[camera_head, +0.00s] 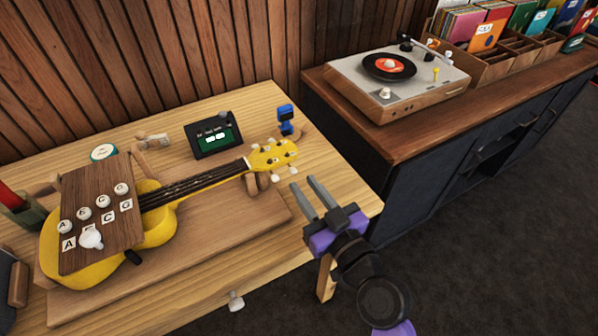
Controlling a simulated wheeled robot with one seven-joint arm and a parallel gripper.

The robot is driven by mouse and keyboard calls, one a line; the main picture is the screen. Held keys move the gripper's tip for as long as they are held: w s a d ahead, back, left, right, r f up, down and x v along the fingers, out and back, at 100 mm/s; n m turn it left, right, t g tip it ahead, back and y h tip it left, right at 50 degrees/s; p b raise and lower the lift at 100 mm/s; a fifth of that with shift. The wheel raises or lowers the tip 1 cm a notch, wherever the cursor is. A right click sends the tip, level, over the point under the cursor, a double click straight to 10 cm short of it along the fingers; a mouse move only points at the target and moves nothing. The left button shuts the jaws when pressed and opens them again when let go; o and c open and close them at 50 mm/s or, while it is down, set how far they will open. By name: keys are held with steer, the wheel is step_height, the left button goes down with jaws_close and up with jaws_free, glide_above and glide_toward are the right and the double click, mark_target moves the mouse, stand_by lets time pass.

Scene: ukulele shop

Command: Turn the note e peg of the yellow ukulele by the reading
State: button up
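The yellow ukulele (162,230) lies on a wooden board on the workbench, its neck pointing to the upper right. Its yellow headstock (272,155) has several small pegs along its edges; which one is the note e peg I cannot tell. A dark brown panel (100,195) with white knobs and letter labels covers part of the ukulele's body; a white knob (91,238) partly hides one label. A dark tuner display (213,135) with a green screen stands behind the neck; its reading is too small to make out. My gripper (302,182) is open and empty, just right of and below the headstock, apart from it.
A small blue device (285,114) stands behind the headstock. A white knob-like piece (236,301) shows at the bench's front edge. A record player (400,82) and record crates (505,55) sit on the cabinet to the right. Open floor (480,240) lies right of my gripper.

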mark_target(295, 174)
steer(key=shift+p+x, duration=0.45)
steer(key=shift+x, duration=1.75)
steer(key=shift+c, duration=0.3)
jaws_close()
